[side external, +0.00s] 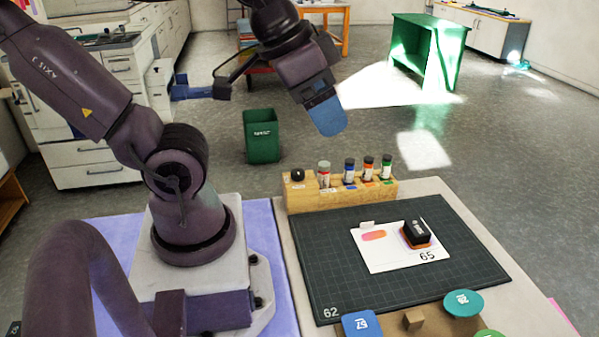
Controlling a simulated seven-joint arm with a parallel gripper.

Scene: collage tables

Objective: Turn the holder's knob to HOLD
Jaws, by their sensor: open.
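A wooden holder (340,197) stands at the back edge of the table with several small capped bottles in a row on it. At its left end is a round black knob (297,175); its pointing direction and the small label below it are too small to read. My gripper (327,116) hangs in the air above and behind the holder in the picture, well clear of it. Its blue end faces down. It is open, with nothing seen in it; the gap between the fingers is not clear from this side.
A dark cutting mat (330,285) covers much of the table. On it lies a white card (385,258) with a black block (416,233) on its right part. A brown tray (385,326) with blue and green discs and a small wooden cube (413,320) is in front.

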